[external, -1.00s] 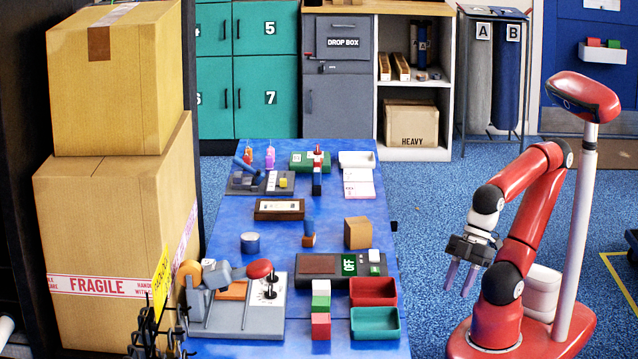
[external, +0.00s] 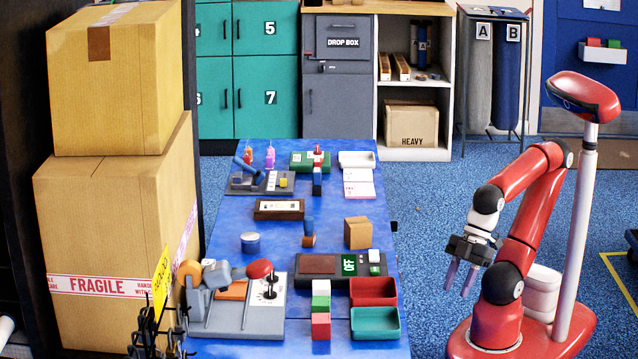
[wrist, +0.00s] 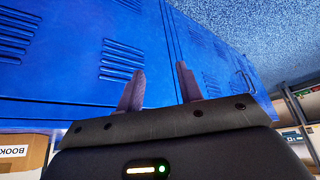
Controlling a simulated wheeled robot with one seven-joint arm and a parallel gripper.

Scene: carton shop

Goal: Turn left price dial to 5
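My gripper (external: 461,278) hangs off the right side of the blue table, apart from everything on it. In the wrist view its two purple fingers (wrist: 160,72) are apart with nothing between them. I cannot clearly make out a price dial or its numbers. A wood-framed panel (external: 279,209) with a pale face lies mid-table, its markings too small to read. A grey machine (external: 240,318) at the front left has a white plate with small dark knobs and a red-topped lever. A dark panel (external: 320,272) beside it shows a green OFF sign.
The blue table (external: 345,205) also holds a red tray (external: 373,292), a green tray (external: 376,323), stacked blocks (external: 321,303) and a cardboard box (external: 357,232). Large cartons (external: 115,225) stand left. Blue floor is open between table and my base. Blue vented metal panels (wrist: 75,55) fill the wrist view.

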